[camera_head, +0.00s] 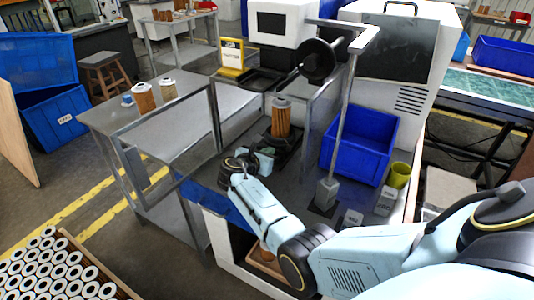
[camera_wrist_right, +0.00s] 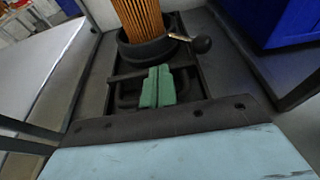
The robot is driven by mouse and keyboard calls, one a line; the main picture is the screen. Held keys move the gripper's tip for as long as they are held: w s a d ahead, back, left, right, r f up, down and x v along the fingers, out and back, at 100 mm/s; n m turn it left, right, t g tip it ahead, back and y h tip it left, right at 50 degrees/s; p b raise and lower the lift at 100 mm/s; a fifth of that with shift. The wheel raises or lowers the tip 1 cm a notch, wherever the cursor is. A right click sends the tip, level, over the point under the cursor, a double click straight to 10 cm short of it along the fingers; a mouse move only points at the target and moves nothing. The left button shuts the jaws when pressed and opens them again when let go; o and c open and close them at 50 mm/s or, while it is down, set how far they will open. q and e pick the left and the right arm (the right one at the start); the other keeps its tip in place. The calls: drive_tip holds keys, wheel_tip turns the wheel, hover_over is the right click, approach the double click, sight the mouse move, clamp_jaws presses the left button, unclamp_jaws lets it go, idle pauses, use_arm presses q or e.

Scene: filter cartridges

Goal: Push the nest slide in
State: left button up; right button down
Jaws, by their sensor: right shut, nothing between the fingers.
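The nest slide is a dark carriage with a round cup (camera_wrist_right: 146,50) in the right wrist view. An orange pleated filter cartridge (camera_wrist_right: 140,18) stands upright in the cup; it also shows in the head view (camera_head: 281,118). My left gripper is not in view.
A blue bin (camera_head: 362,145) and a yellow-green cup (camera_head: 399,175) stand right of the station. An upright metal post (camera_head: 345,110) stands close to the slide's right. A clear framed panel (camera_head: 165,140) is on the left. Grey blocks (camera_head: 351,219) lie near my arm.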

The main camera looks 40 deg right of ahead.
drive_tip(key=shift+a+r+p, duration=0.25)
drive_tip(key=shift+r+p, duration=0.05)
drive_tip(key=shift+p, duration=0.2)
drive_tip(key=p+v, duration=0.3)
drive_tip(key=v, duration=0.1)
drive_tip(key=shift+s+a+r, duration=0.1)
drive_tip(key=p+v, duration=0.2)
drive_tip(key=v, duration=0.1)
drive_tip(key=shift+s+a, duration=0.15)
drive_tip(key=shift+a, duration=0.2)
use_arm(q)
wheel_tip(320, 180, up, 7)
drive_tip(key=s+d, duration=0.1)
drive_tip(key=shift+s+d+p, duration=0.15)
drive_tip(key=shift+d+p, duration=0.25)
use_arm(e)
drive_tip(key=shift+s+a, duration=0.25)
drive_tip(key=shift+a, duration=0.4)
drive_tip(key=shift+r, duration=0.15)
